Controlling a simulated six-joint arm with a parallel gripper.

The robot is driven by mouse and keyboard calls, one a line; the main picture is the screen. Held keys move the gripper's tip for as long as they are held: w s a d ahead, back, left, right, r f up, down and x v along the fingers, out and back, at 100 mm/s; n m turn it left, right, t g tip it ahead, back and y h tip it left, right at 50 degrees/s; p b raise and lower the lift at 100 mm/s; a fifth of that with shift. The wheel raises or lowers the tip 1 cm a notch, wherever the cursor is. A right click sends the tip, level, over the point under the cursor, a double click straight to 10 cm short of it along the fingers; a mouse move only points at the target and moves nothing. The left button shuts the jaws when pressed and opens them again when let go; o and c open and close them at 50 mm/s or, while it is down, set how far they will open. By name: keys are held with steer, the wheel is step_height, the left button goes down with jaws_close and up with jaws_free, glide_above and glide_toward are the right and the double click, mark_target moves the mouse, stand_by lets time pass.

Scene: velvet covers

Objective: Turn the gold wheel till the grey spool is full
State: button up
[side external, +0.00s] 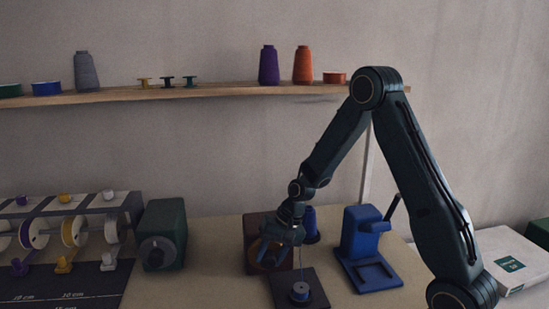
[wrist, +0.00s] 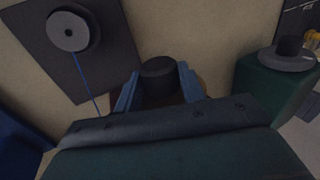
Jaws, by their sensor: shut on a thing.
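The grey spool (side external: 300,287) stands on a dark square plate (side external: 318,301), with some blue thread wound on it. In the wrist view the spool (wrist: 68,31) is seen from above, and a blue thread (wrist: 88,82) runs from it towards my gripper's side. My gripper (side external: 267,251) is at the front of a dark reddish-brown box (side external: 254,224). In the wrist view its two blue fingers (wrist: 158,91) are shut on a round black knob (wrist: 158,67). The gold wheel is mostly hidden behind the gripper; only a brownish edge shows beside the fingers.
A blue cone of thread (side external: 310,225) stands behind the box. A blue stand (side external: 362,235) is to the right, a dark green box with a knob (side external: 164,232) to the left. A rack of coloured spools (side external: 75,230) is at far left. A shelf (side external: 200,91) holds cones and spools.

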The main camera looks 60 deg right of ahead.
stand_by(0.3)
steer(key=o, duration=1)
steer(key=shift+c, duration=0.2)
steer(key=shift+r, duration=0.1)
steer(key=v, duration=1.3)
steer(key=shift+s+d+r, duration=0.2)
steer(key=shift+s+r, duration=0.05)
